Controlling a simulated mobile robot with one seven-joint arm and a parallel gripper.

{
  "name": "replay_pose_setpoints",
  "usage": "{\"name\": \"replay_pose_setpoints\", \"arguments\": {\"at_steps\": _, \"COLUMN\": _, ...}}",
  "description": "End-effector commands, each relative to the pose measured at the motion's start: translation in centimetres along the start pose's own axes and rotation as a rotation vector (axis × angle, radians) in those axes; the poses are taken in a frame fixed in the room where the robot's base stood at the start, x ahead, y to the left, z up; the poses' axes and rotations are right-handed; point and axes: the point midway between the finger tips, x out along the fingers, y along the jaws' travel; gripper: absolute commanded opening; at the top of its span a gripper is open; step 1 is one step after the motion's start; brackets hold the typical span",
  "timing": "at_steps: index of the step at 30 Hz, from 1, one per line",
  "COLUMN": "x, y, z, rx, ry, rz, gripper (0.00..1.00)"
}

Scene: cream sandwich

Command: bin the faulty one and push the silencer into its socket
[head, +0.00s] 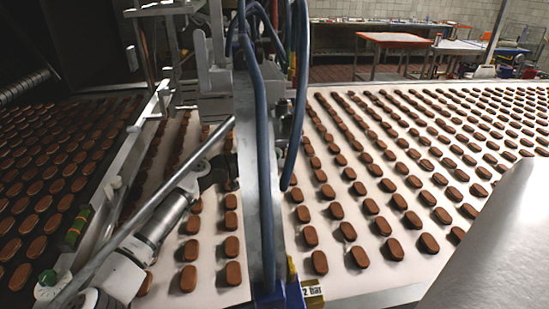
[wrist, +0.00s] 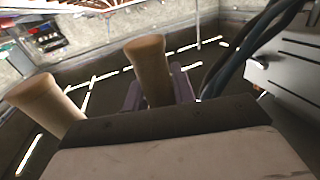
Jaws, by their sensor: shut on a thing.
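In the wrist view, two tan, tapered cylinders that look like silencers are in view. My gripper (wrist: 157,90) has purple fingers, shut around one tan silencer (wrist: 148,62), whose wide end points up in the picture. The second tan silencer (wrist: 45,102) stands to the left, apart from the fingers. I cannot tell which is faulty. In the head view, my arm reaches up from the lower left and its dark end (head: 214,172) is beside the grey upright of the machine. The fingertips and silencers cannot be made out there. I see no clear socket or bin.
The grey machine upright (head: 251,130) with blue hoses (head: 262,110) stands close to my arm. A diagonal metal rod (head: 150,212) crosses by it. Rows of brown biscuits cover the pale conveyor belt (head: 335,285). A "2 bar" label (head: 312,291) is at the upright's foot.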

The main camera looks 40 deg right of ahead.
Motion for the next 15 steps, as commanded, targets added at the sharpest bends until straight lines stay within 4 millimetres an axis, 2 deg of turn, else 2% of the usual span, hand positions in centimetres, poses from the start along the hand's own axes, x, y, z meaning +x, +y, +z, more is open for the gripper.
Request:
{"name": "replay_pose_setpoints", "arguments": {"at_steps": 10, "x": -0.02, "y": -0.02, "z": -0.42, "rx": 0.001, "ry": 0.002, "rz": -0.001, "gripper": 0.04}}
{"name": "replay_pose_setpoints", "arguments": {"at_steps": 11, "x": -0.02, "y": -0.03, "z": -0.43, "rx": 0.001, "ry": 0.002, "rz": -0.001, "gripper": 0.27}}
{"name": "replay_pose_setpoints", "arguments": {"at_steps": 15, "x": -0.01, "y": -0.02, "z": -0.39, "rx": 0.001, "ry": 0.002, "rz": -0.001, "gripper": 0.45}}
